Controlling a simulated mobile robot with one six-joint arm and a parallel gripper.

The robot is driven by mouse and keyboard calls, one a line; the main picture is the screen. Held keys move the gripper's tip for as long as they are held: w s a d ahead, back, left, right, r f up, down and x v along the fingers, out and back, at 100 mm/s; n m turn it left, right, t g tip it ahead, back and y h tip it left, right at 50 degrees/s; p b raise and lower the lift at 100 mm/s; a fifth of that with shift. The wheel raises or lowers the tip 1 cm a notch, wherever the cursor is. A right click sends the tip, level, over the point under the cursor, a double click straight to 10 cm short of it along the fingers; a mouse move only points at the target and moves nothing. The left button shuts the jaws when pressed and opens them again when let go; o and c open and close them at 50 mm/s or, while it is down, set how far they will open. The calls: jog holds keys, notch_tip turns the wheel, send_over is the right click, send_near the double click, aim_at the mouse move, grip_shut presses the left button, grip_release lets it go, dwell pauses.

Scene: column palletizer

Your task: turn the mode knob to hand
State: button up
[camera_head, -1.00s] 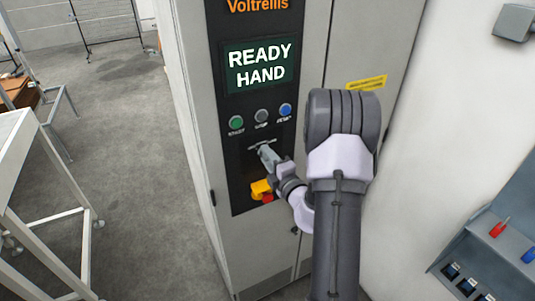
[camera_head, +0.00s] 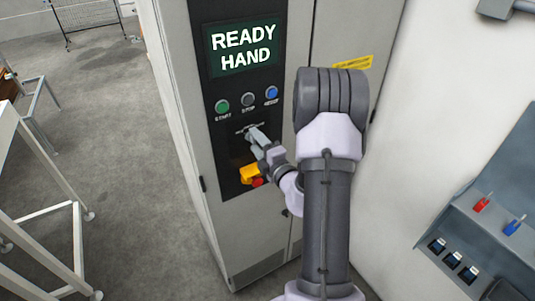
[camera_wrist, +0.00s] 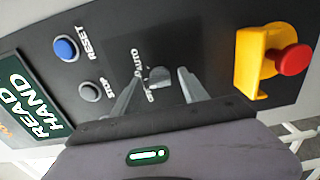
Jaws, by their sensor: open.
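The mode knob (camera_wrist: 160,76) is a small dark grey selector on the black control panel (camera_head: 228,153), with a partly readable "Auto" label beside it. The display (camera_head: 243,48) reads "READY HAND". My gripper (camera_head: 255,133) is at the knob and hides most of it in the head view. In the wrist view my gripper (camera_wrist: 158,92) is open, with one finger on each side of the knob and visible gaps between. I cannot tell how far the fingertips are from the panel.
A green START button (camera_head: 222,106), grey STOP button (camera_head: 248,100) and blue RESET button (camera_head: 272,93) sit above the knob. A red emergency button (camera_wrist: 293,59) with a yellow guard (camera_wrist: 251,62) is close below it. A white frame (camera_head: 72,235) stands left on open floor.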

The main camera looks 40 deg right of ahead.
jog(key=p+v, duration=0.5)
jog(key=v, duration=1.1)
jog(key=shift+a, duration=0.2)
jog(key=shift+s, duration=0.15)
